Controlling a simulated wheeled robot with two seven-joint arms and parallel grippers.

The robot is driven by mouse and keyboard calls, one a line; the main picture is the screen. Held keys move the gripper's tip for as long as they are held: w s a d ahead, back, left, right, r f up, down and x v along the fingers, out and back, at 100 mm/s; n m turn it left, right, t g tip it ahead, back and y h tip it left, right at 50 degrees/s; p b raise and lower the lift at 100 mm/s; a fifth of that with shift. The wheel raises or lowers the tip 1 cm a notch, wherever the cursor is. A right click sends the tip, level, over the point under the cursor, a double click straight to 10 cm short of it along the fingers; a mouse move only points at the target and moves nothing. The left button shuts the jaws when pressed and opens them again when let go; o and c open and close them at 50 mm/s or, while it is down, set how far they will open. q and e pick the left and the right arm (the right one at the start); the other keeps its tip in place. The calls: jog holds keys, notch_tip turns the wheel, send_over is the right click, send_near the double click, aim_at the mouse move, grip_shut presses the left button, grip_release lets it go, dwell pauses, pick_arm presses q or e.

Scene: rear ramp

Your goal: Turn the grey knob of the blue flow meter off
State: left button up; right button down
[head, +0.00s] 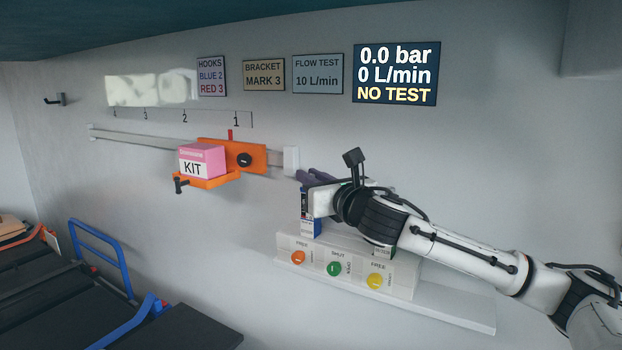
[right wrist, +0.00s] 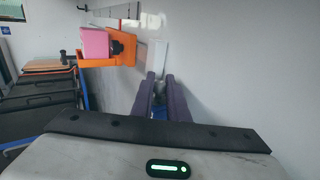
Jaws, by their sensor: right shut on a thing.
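The blue flow meter (head: 311,228) stands on the left end of the grey valve block. My right gripper (head: 308,176) is at its top, and the gripper and wrist hide most of the meter. In the right wrist view, the two purple fingers (right wrist: 160,79) are closed around a small grey piece, the grey knob (right wrist: 160,92), with a bit of blue below it. The knob's turn position cannot be read. My left gripper is in neither view.
The valve block (head: 345,262) carries orange, green and yellow knobs. An orange bracket (head: 255,156) with a pink KIT box (head: 201,160) sits on a wall rail to the left. The wall display (head: 396,74) reads 0.0 bar, 0 L/min, NO TEST. Stretchers (head: 60,290) stand lower left.

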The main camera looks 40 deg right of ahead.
jog(key=c, duration=1.7)
grip_release()
jog(key=shift+s+f+b, duration=0.15)
jog(key=shift+s+b, duration=0.25)
jog(key=shift+s, duration=0.05)
jog(key=shift+b+v, duration=0.95)
jog(key=shift+v, duration=3.8)
jog(key=shift+a, duration=0.15)
